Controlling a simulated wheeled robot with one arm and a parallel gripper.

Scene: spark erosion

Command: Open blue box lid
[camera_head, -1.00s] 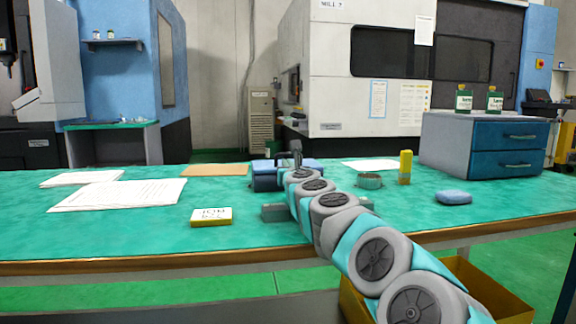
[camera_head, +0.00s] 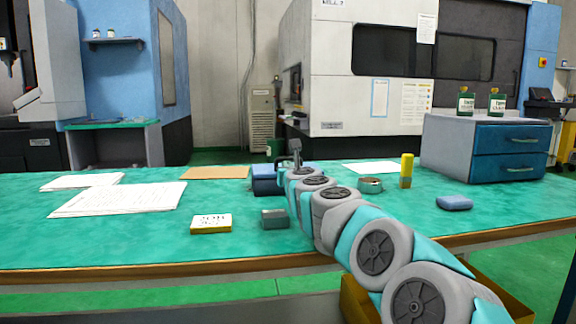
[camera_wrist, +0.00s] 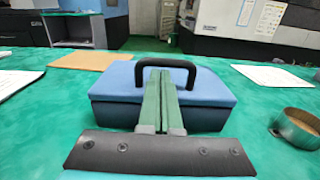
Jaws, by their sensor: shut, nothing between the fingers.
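The blue box (camera_wrist: 110,105) stands on the green table, with a light blue lid (camera_wrist: 215,88) lying closed on its darker body. A black arched handle (camera_wrist: 190,72) rises from the lid. My gripper (camera_wrist: 163,75) is shut and empty, its green fingers together over the lid with their tips just below the handle's bar in the wrist view. I cannot tell whether they touch the handle. In the head view the box (camera_head: 264,187) is partly hidden behind my arm, and the fingers are hard to make out.
A round tin (camera_head: 370,186), yellow bottle (camera_head: 406,170) and blue pad (camera_head: 454,202) are to the right. Papers (camera_head: 120,198) lie left, and blue drawers (camera_head: 512,150) stand far right.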

